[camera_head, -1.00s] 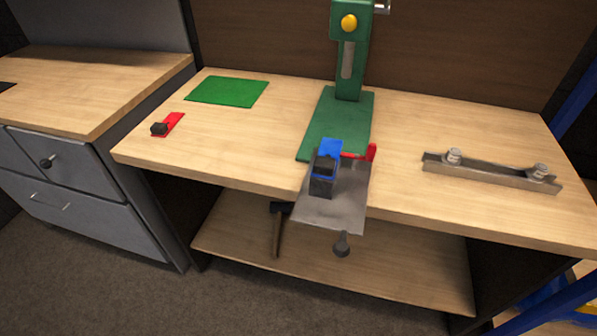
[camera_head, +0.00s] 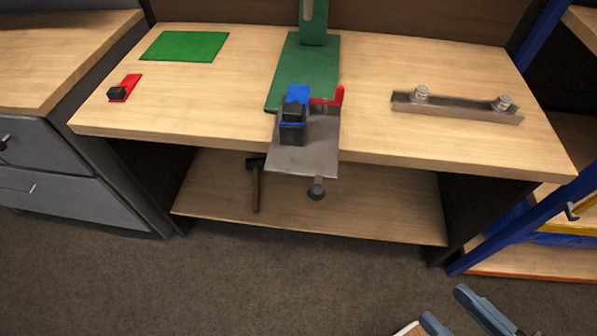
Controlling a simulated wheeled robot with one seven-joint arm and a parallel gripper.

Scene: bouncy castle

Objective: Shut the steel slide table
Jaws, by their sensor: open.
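The steel slide table (camera_head: 307,157) is a flat grey plate that sticks out past the front edge of the workbench. A dark round knob (camera_head: 316,189) hangs at its front end. A blue and black block (camera_head: 293,119) sits on its left rear part. The plate's back end meets the green machine base (camera_head: 305,66). My gripper (camera_head: 452,307) shows at the bottom right edge, low over the floor, with its two blue-grey fingers apart and nothing seen between them. It is well apart from the slide table, to the right and nearer to me.
The wooden workbench (camera_head: 393,145) has a lower shelf (camera_head: 355,206) with a hammer (camera_head: 256,183). A metal bar with two bolts (camera_head: 456,105) lies at right. A green mat (camera_head: 184,46) and a red clamp-like piece (camera_head: 125,88) lie at left. Grey drawers (camera_head: 60,190) stand left; a blue-framed rack (camera_head: 530,215) stands right. The floor in front is clear.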

